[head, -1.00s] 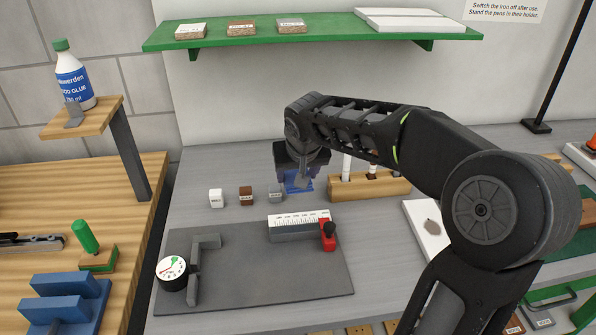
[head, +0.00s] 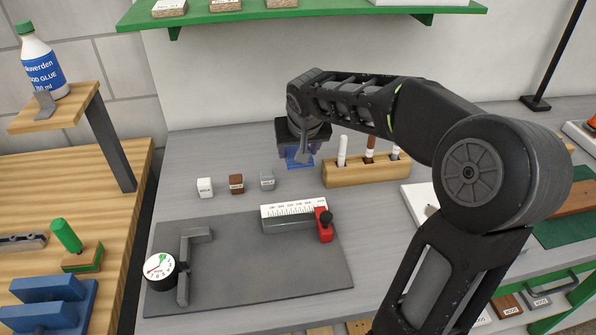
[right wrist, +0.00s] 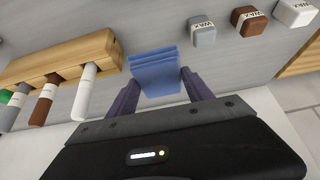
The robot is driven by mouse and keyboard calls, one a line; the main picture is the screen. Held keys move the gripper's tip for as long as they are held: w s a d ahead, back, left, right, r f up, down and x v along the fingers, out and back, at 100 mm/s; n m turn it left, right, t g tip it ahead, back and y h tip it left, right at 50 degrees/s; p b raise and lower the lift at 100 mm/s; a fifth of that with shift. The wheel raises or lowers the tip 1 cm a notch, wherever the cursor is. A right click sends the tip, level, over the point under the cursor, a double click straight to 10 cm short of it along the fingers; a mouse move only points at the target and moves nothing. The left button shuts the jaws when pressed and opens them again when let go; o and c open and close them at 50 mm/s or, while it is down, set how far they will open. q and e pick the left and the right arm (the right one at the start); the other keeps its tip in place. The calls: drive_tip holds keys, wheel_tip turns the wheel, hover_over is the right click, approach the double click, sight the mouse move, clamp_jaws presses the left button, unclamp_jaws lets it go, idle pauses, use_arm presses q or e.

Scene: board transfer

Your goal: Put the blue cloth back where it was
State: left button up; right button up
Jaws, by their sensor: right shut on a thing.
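The blue cloth (head: 298,161) is at the back of the grey bench, between the grey wax block and the wooden pen holder. In the right wrist view the folded cloth (right wrist: 157,72) sits between the two fingers. My right gripper (right wrist: 163,90) is shut on it, pointing down. In the head view the gripper (head: 299,158) partly hides the cloth, and I cannot tell whether the cloth touches the bench. My left gripper is not in view.
The pen holder (head: 350,174) with several pens stands just right of the cloth. White (head: 205,187), brown (head: 236,184) and grey (head: 267,179) blocks stand to the left. A grey board (head: 250,270) with a dial and red stop lies in front. A green shelf (head: 300,14) hangs above.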

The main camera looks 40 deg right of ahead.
sight(297, 175)
drive_tip(key=shift+f, duration=1.5)
drive_tip(key=shift+f, duration=1.85)
drive_tip(key=shift+f, duration=0.15)
drive_tip(key=o, duration=1.3)
